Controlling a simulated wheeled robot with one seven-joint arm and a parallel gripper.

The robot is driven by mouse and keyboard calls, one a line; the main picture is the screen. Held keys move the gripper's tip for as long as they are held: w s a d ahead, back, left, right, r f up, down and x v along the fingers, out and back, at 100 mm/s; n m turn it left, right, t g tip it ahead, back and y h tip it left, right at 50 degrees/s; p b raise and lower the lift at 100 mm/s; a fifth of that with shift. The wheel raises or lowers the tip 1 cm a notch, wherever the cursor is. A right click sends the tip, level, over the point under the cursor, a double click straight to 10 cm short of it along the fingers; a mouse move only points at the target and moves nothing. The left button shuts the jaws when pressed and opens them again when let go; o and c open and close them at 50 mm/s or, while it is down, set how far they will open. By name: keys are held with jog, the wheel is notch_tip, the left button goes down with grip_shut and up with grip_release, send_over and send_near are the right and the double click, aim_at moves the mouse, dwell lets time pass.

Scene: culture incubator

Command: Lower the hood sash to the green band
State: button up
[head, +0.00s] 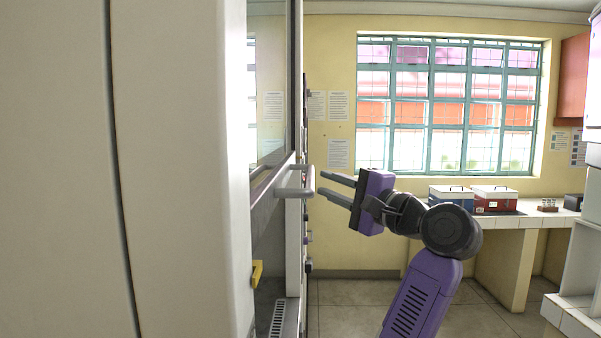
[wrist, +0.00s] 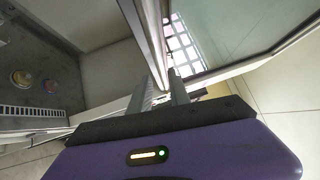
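The hood sash (head: 267,95) is a glass pane in a grey frame, seen nearly edge-on at the left of the head view. Its pane also shows at the upper right of the wrist view (wrist: 235,30). A grey bar handle (head: 296,192) sticks out at the sash's lower edge, well above the hood's work surface. My gripper (head: 321,182) is open and empty, its fingers one above the other and pointing left at the handle. The fingertips are just right of the handle's end; I cannot tell whether they touch. I cannot make out a green band.
A yellow piece (head: 257,273) sits low on the hood's front edge. Inside the hood are small round items (wrist: 21,77) and a front grille (wrist: 32,111). A bench (head: 510,219) with a blue box (head: 452,196) and a red box (head: 494,199) stands behind my arm.

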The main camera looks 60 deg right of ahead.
jog(key=w+r+p, duration=0.1)
jog(key=w, duration=0.6)
jog(key=shift+w+d+r+y+p, duration=0.25)
jog(key=shift+w+d+y+p, duration=0.1)
jog(key=shift+d, duration=0.1)
grip_shut()
jog(key=shift+f, duration=0.1)
dwell(1.0)
